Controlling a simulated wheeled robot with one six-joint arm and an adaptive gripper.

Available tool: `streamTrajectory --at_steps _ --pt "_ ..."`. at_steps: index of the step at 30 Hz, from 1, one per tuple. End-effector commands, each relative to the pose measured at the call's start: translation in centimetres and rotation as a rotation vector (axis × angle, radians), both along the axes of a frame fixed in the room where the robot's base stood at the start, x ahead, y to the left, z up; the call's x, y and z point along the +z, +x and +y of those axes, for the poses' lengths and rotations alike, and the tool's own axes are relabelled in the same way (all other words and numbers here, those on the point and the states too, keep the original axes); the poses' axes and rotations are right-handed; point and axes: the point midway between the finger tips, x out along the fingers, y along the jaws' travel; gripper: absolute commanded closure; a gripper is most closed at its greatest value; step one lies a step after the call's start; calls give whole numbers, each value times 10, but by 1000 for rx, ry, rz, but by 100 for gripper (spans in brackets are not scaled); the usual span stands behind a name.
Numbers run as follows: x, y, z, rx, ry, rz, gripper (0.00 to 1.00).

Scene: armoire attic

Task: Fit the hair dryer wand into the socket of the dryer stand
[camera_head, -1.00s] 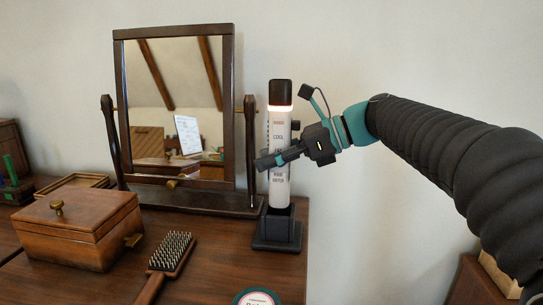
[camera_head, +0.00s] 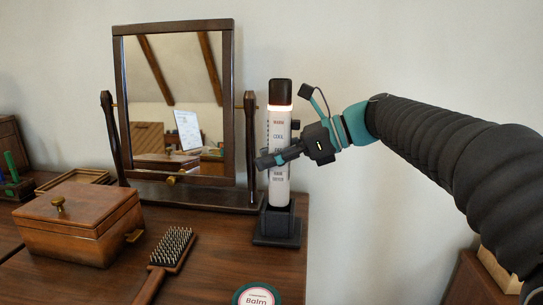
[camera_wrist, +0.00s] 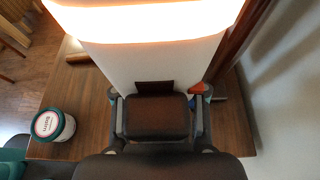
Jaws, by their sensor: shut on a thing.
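The hair dryer wand (camera_head: 279,135) is a white upright cylinder with a black cap and a glowing orange band near the top. My gripper (camera_head: 279,157) is shut around its middle from the right. The dark dryer stand (camera_head: 277,229), a square base with a raised socket, stands on the table directly below. The wand's lower end meets the socket's top and appears to sit inside its rim; its depth is hidden. In the wrist view the wand (camera_wrist: 150,60) fills the top, glowing brightly, in front of my gripper (camera_wrist: 157,100); the stand is hidden there.
A framed mirror (camera_head: 175,100) stands just left of the wand. A wooden box (camera_head: 80,225), a hairbrush (camera_head: 170,250) and a balm tin (camera_head: 256,295) are on the table. The table's right edge is close to the stand, with the wall behind.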

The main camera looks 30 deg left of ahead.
Motion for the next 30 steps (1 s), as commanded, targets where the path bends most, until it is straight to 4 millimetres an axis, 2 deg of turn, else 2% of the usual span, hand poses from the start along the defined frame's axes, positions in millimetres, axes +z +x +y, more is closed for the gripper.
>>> streamTrajectory --at_steps 19,30 --pt "-14 0 0 -1 1 -1 100" --pt "-15 0 0 -1 1 -1 100"
